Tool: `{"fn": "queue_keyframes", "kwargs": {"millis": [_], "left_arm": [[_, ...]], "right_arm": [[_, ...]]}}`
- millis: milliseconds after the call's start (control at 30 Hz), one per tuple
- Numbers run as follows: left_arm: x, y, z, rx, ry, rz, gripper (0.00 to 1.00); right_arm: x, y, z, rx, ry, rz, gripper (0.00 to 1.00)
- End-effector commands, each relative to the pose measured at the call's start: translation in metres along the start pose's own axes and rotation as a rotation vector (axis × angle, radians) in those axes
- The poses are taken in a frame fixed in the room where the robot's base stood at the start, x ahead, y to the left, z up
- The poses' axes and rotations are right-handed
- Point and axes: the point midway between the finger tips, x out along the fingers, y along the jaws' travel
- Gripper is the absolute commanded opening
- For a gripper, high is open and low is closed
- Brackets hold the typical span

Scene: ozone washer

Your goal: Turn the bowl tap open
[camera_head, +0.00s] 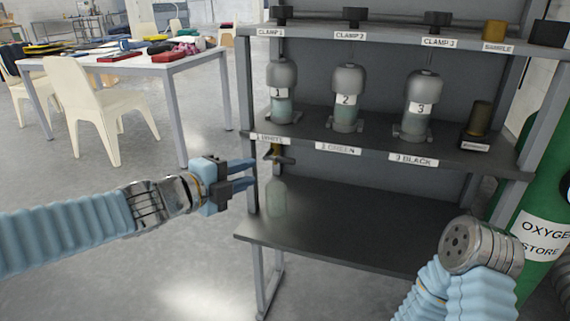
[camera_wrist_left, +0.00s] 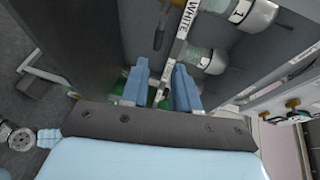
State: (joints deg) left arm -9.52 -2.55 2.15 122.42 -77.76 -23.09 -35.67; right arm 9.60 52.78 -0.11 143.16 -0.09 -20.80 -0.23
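A small tap (camera_head: 278,157) with a dark lever and a yellowish top hangs under the shelf edge by the "1 WHITE" label (camera_head: 270,139). No label names it as the bowl tap. A pale, translucent bottle (camera_head: 276,198) is below it. My left gripper (camera_head: 252,176) is left of the tap and slightly lower, its fingers apart, pointing right, with nothing visible between them. In the left wrist view, both fingers (camera_wrist_left: 160,88) reach toward the shelf edge, and a dark elongated part (camera_wrist_left: 160,36) lies beside the WHITE label. My right gripper is not visible.
Bottles numbered 1 (camera_head: 281,92), 2 (camera_head: 347,98) and 3 (camera_head: 420,105) stand on the middle shelf. Clamp knobs line the top shelf. The lower shelf (camera_head: 370,226) is mostly bare. A green oxygen cylinder (camera_head: 545,205) stands right; a cluttered white table (camera_head: 160,66) stands left.

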Motion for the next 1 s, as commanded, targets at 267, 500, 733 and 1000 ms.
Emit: {"fn": "queue_keyframes", "kwargs": {"millis": [267, 500, 733, 1000], "left_arm": [[0.061, 0.006, -0.001, -0.007, 0.003, 0.005, 0.30], [0.109, 0.004, -0.001, -0.008, 0.002, 0.004, 0.30], [0.128, 0.003, 0.000, -0.008, 0.000, 0.004, 0.30], [0.129, 0.002, 0.000, -0.009, 0.000, 0.004, 0.30]], "right_arm": [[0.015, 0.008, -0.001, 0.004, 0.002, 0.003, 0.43], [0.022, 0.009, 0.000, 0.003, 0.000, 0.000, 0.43], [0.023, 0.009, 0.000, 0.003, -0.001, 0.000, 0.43], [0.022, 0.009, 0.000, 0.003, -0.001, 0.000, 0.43]]}}
